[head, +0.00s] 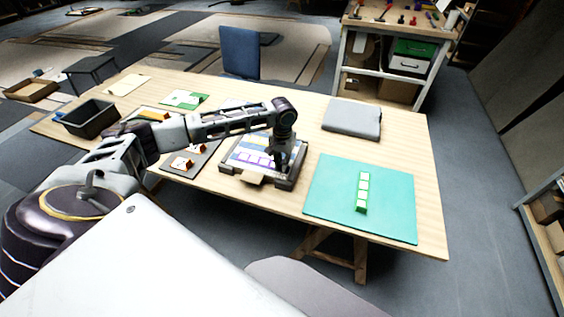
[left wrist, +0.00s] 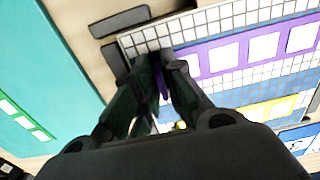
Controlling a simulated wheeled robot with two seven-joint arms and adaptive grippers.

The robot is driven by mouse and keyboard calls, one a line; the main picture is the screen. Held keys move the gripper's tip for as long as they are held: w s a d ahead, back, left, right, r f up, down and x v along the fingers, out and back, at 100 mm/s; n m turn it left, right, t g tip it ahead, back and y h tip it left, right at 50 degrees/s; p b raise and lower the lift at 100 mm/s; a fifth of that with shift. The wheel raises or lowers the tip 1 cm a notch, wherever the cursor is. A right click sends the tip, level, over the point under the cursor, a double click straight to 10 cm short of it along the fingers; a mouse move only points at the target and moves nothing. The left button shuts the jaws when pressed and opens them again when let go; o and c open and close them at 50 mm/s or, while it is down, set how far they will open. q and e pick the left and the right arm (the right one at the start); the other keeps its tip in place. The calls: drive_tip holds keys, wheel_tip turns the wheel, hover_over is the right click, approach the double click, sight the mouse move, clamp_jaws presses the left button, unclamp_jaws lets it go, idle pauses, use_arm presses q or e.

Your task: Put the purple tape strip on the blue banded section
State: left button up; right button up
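The purple tape strip (left wrist: 245,52) carries white squares and lies flat across the gridded mosaic panel in the left wrist view. In the head view the strip (head: 255,160) is partly hidden by my arm. My left gripper (left wrist: 161,65) is at the strip's left end; its fingers are close together, with a purple sliver between them. In the head view this gripper (head: 278,160) points down over the panel. The panel (left wrist: 130,42) shows blue bands and small tiles beside the strip, with a yellow strip further down. The exact contact under the fingertips is hidden. My right gripper is out of view.
A teal mat (head: 330,190) at right holds a green strip (head: 362,190) with white squares. A grey folded item (head: 352,118) lies behind it. A dark grey board (head: 180,165) with small pieces and a dark bin (head: 90,118) are at left.

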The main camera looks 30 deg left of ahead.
use_arm(q)
drive_tip(key=shift+o, duration=0.9)
drive_tip(key=shift+r, duration=0.15)
wheel_tip(320, 180, up, 12)
idle(0.7)
